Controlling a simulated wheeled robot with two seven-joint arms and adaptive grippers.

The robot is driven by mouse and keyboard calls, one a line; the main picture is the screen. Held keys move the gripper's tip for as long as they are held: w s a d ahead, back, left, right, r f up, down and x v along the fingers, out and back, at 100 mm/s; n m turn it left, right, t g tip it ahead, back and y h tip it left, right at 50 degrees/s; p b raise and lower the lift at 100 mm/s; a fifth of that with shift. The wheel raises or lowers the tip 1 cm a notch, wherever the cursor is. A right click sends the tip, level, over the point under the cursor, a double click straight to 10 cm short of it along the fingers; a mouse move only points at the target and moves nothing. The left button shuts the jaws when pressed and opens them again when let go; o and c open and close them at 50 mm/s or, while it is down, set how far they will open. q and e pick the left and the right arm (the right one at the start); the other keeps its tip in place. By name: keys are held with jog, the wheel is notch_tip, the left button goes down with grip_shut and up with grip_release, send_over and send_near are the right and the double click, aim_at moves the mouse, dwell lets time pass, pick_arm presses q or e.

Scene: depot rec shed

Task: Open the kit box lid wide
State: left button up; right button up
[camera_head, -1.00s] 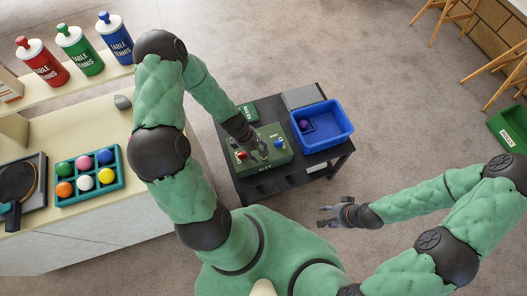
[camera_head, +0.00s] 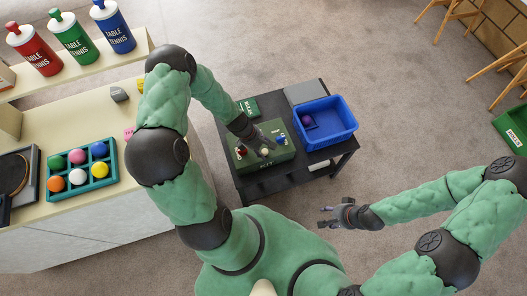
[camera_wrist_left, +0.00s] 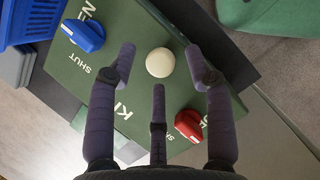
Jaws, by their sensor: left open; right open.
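The green kit box (camera_head: 277,157) stands on the black table, marked KIT on its front, and its lid looks closed. The wrist view shows its top (camera_wrist_left: 105,60) with a blue knob (camera_wrist_left: 84,35) beside the words SHUT and OPEN, a round white knob (camera_wrist_left: 160,62) and a red knob (camera_wrist_left: 189,125). My left gripper (camera_head: 262,150) is just above the box. In the wrist view its open fingers (camera_wrist_left: 160,76) spread around the white knob; I cannot tell whether they touch it. My right gripper (camera_head: 326,216) is open and empty, right of and nearer than the table.
A blue bin (camera_head: 347,125) holding a purple ball (camera_head: 308,121) stands right of the box. A green RULES item (camera_head: 247,106) lies behind it. The black table (camera_head: 245,187) has little free room. A pale counter (camera_head: 75,220) with a teal ball tray (camera_head: 80,191) is at left.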

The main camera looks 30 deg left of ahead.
pick_arm(q)
jog(key=shift+w+d+f, duration=0.1)
jog(key=shift+d+f, duration=0.05)
jog(key=shift+f, duration=0.35)
grip_shut()
jog(key=shift+r, duration=0.1)
